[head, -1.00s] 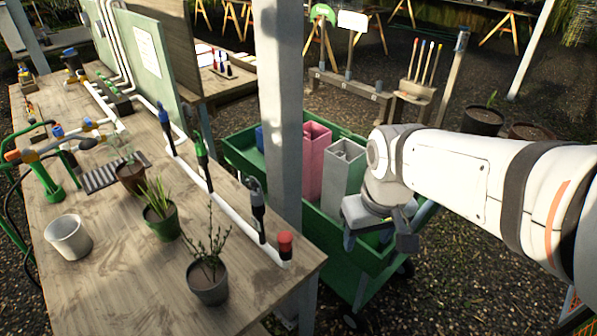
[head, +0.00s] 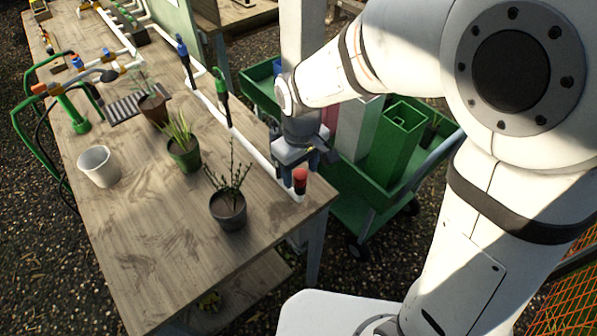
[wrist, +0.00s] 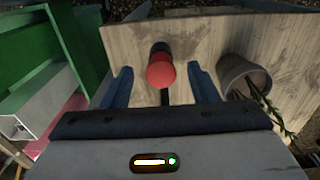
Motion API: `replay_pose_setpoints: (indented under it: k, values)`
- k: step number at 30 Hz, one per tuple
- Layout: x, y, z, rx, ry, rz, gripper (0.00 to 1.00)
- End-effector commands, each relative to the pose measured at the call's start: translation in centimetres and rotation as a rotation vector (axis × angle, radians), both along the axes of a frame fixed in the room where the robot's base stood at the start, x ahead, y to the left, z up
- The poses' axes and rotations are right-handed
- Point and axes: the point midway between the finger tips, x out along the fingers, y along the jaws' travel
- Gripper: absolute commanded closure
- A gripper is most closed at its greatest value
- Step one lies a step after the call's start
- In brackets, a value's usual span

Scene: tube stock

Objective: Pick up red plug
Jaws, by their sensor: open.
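The red plug (head: 300,177) has a red top over a dark lower part and stands upright at the near end of the white pipe (head: 257,152), by the table's right edge. In the wrist view the red plug (wrist: 161,72) shows between my fingers, with clear gaps on both sides. My gripper (head: 303,172) is open and empty, just above and behind the plug in the head view; its blue fingers also show in the wrist view (wrist: 160,84). It does not visibly touch the plug.
A grey pot with a twiggy plant (head: 228,210) stands close to the left of the plug; it is at the right in the wrist view (wrist: 243,75). A green cart (head: 353,212) with upright square tubes stands beyond the table (head: 150,250). The near tabletop is mostly clear.

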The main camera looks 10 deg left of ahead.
Motion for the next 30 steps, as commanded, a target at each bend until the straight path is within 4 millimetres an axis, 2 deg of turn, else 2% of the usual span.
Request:
replay_pose_setpoints:
  k: [4,11,27,30]
  values:
    - [-0.05,-0.03,-1.23,-0.001,0.001,0.000,0.46]
    - [-0.02,-0.02,-1.37,0.001,-0.001,0.000,0.46]
    - [0.00,-0.07,-1.34,0.001,-0.001,-0.001,0.90]
    - [0.00,-0.08,-1.33,0.001,-0.001,-0.002,0.94]
